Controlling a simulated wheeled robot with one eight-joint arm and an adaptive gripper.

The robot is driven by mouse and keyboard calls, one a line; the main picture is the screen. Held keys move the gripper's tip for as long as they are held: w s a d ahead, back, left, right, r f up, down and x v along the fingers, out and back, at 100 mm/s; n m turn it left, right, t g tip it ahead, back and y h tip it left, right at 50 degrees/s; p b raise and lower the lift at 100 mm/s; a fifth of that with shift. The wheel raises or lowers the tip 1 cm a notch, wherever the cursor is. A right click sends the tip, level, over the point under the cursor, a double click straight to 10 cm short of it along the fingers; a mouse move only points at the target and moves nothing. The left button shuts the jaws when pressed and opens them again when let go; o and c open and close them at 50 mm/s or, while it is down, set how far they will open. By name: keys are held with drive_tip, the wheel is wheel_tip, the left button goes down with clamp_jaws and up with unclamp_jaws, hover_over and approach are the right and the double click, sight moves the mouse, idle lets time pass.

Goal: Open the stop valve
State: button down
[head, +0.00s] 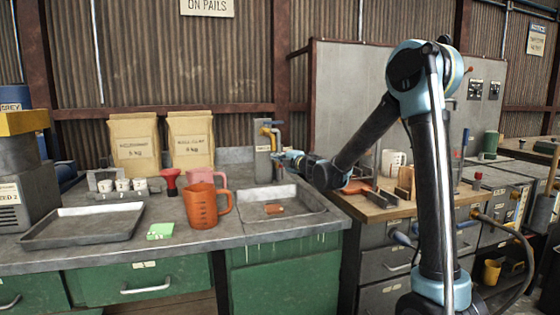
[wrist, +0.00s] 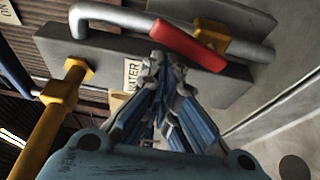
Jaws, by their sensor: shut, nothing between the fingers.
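The stop valve shows in the wrist view as a red lever handle (wrist: 187,45) with a yellow body (wrist: 212,34) on a bent grey pipe (wrist: 125,17). The pipe runs along a grey box (wrist: 95,48) with a WATER label. In the head view this grey box (head: 262,163) stands behind the sink, with yellow and grey pipework (head: 271,132). My gripper (wrist: 155,65) is shut and empty, its fingertips right beside one end of the red handle. I cannot tell whether they touch it. In the head view my gripper (head: 283,157) is small, in front of the pipework.
A sink (head: 312,205) with a brown block (head: 274,209) lies below my gripper. A metal tray (head: 82,226) lies farther left. A yellow pipe (wrist: 50,120) rises at left in the wrist view.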

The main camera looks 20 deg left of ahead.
drive_tip(key=shift+s+a+r, duration=0.2)
drive_tip(key=shift+s+a, duration=0.15)
drive_tip(key=shift+a, duration=0.2)
drive_tip(key=shift+s+a+r, duration=0.2)
drive_tip(key=shift+s+a, duration=0.1)
drive_tip(key=shift+a, duration=0.25)
drive_tip(key=s+v, duration=0.1)
drive_tip(key=v, duration=0.8)
drive_tip(key=w+d+f+m+t+h, duration=0.1)
drive_tip(key=w+d+m+t+h, duration=0.2)
drive_tip(key=d+m, duration=0.55)
drive_tip(key=w+d+f+m+t+h, duration=0.1)
drive_tip(key=w+d+f+m+h, duration=0.3)
drive_tip(key=m, duration=0.8)
wheel_tip(320, 180, down, 2)
drive_tip(key=m+g+y, duration=0.1)
drive_tip(key=m, duration=0.4)
drive_tip(key=m+y, duration=0.2)
drive_tip(key=m, duration=0.4)
drive_tip(key=m+g+y, duration=0.1)
drive_tip(key=m, duration=0.4)
drive_tip(key=shift+w+a+g+y, duration=0.2)
drive_tip(key=shift+g+y, duration=0.1)
drive_tip(key=w+a+r+m+y, duration=0.1)
drive_tip(key=w+a+r+m, duration=0.3)
drive_tip(key=a, duration=0.6)
drive_tip(key=shift+w+a+r+y, duration=0.2)
drive_tip(key=shift+w+r+y, duration=0.1)
drive_tip(key=shift+w, duration=0.25)
